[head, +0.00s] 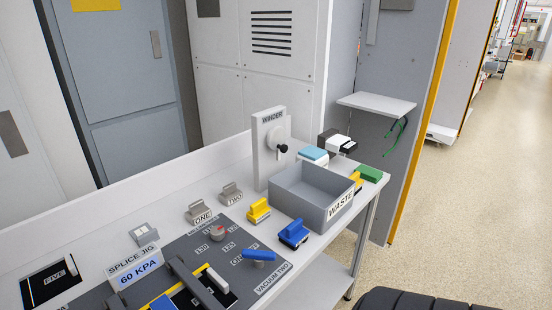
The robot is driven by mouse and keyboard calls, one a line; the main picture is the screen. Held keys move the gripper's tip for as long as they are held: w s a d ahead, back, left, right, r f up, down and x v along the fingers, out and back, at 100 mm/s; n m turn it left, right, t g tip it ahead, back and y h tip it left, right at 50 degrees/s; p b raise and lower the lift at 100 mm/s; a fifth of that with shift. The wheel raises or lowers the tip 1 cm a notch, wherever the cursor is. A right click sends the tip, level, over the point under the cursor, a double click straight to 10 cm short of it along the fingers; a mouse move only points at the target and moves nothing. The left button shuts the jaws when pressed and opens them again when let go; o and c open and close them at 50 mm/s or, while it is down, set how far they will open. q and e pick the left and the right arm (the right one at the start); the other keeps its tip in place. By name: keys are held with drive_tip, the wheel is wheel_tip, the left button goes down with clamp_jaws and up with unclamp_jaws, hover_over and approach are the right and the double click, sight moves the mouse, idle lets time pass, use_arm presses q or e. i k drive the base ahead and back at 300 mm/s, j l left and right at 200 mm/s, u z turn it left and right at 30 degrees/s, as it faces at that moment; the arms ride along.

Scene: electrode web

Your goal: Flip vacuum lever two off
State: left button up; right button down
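The vacuum two lever (259,255) has a blue handle on a grey post and stands on the dark panel, beside a label reading VACUUM TWO (272,278). Its handle lies roughly level, pointing left to right in the picture. Small lettering to its left seems to read ON; the handle partly covers the marks, so I cannot tell its setting for certain. Neither of my grippers shows in the head view.
A grey WASTE bin (337,213), a blue block-shaped item (293,234) and a yellow one (259,211) stand behind the lever. The upright WINDER plate (270,150) rises at the back. Floor is open at right.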

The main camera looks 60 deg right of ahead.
sight(260, 257)
drive_tip(key=z, duration=1.65)
